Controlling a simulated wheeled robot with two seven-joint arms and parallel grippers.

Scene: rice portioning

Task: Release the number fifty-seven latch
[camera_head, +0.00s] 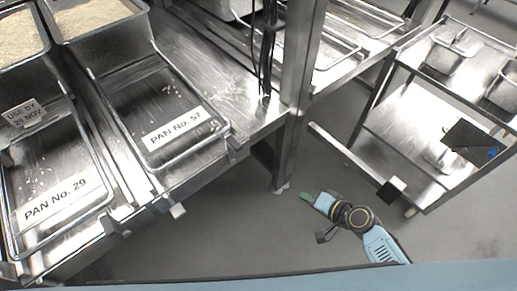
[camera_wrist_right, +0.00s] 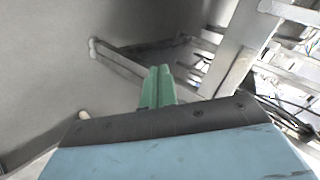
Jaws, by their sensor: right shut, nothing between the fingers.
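The pan labelled "PAN No. 57" (camera_head: 188,149) sits in the metal rack at the left of the head view, with a few rice grains in it. My left gripper is not in view.
The pan labelled "PAN No. 29" (camera_head: 56,225) is to the left, with a similar tab (camera_head: 118,226) near it. A steel post (camera_head: 300,60) stands between the rack and my right arm's side. A metal cart (camera_head: 425,100) is at the right. Open floor lies between.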

